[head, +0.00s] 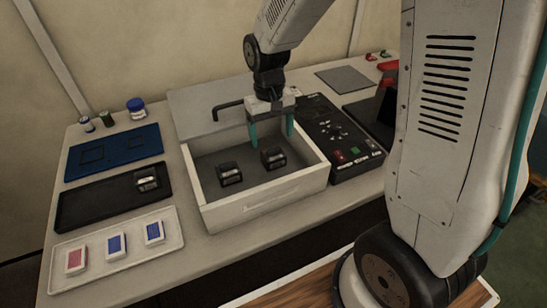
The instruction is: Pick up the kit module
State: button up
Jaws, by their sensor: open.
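Two small dark modules with pale fronts sit inside an open white box: a left module (229,174) and a right module (273,158). A third, similar module (147,181) sits at the right end of the black tray (88,208). I cannot tell which of them is the kit module. My gripper (271,140) points down over the box, its two teal fingers apart with nothing between them. In the picture the fingers are just above and to either side of the right module. Whether they touch it cannot be told.
The white box (268,198) has raised walls, and a black control panel (338,138) stands close on its right. A blue tray (113,151) and a pale tray (112,269) with several red and blue packs lie left. Small jars (135,105) stand at the back left.

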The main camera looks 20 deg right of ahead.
aim_at(273, 149)
jog(key=f, duration=0.2)
jog(key=s+f, duration=0.1)
jog(key=f, duration=0.4)
jog(key=shift+s+f, duration=0.15)
jog(key=shift+f, duration=0.05)
jog(key=c, duration=1.1)
jog(key=shift+c, duration=0.2)
